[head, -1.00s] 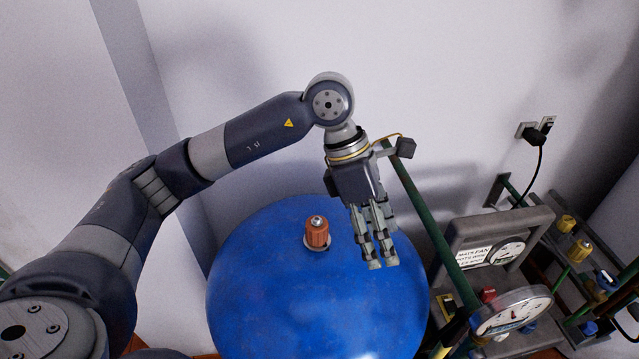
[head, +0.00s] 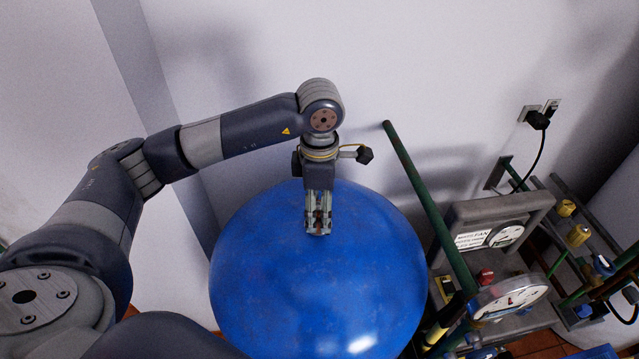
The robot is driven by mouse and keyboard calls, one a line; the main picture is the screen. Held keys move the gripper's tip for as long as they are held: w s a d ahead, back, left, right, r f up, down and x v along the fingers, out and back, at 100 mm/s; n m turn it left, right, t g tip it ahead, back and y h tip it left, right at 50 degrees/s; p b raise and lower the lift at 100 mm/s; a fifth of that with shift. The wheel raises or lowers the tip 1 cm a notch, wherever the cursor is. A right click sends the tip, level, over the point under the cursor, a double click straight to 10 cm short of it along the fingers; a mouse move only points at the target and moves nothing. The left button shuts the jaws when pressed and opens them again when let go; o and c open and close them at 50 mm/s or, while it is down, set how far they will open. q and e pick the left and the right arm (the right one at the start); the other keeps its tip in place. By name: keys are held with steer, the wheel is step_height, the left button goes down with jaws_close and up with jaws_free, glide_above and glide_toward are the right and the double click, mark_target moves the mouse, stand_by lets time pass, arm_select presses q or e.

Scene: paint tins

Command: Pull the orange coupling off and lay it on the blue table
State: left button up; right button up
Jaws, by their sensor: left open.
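The blue table (head: 290,285) is round and fills the lower middle of the head view. My left gripper (head: 318,230) points down over the table's back part, with its fingers open around the spot of the orange coupling (head: 318,216). Only a thin orange-brown strip of the coupling shows between the fingers. The rest of it and its base are hidden, and I cannot tell whether the fingers touch it. My right gripper is not in view.
A green pole (head: 425,195) rises just right of the table. Beyond it stands a grey rig with gauges (head: 510,297), pipes and valves. A wall is close behind. The table's front and middle are clear.

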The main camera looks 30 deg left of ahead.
arm_select(q)
steer(key=shift+f, duration=0.95)
steer(key=shift+c, duration=0.2)
steer(key=shift+r, duration=0.1)
steer(key=c, duration=1.2)
